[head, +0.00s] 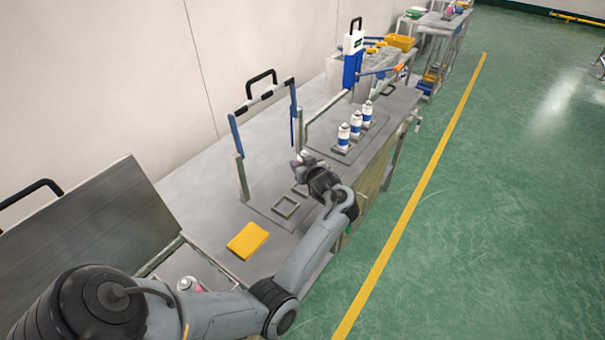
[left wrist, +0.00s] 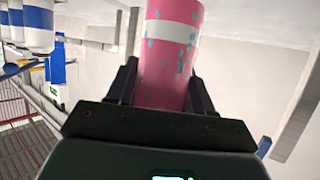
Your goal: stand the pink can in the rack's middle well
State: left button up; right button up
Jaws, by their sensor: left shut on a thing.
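The pink can (left wrist: 168,65), with a white band and bluish specks, stands between the fingers of my left gripper (left wrist: 160,90) in the left wrist view. The gripper is shut on it. In the head view my left gripper (head: 304,163) is above the bench, over the far part of the rack plate, and mostly hides the can. The rack (head: 262,210) is a flat grey plate with square raised wells. The near well (head: 285,207) shows empty; the one beyond it is partly covered by my gripper, and anything farther is hidden. My right gripper is not in view.
Several blue-and-white cans (head: 343,136) stand in a row on a plate beyond my gripper. A blue-posted frame (head: 236,137) rises left of the rack. A yellow cloth-like block (head: 247,241) lies nearer. A blue-and-white press (head: 352,68) with a lever stands at the back.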

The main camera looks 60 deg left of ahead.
pick_arm(q)
jog(key=shift+f+b, duration=0.4)
jog(key=shift+f, duration=1.6)
jog(key=shift+f, duration=0.2)
jog(key=o, duration=1.1)
jog(key=shift+o, duration=0.2)
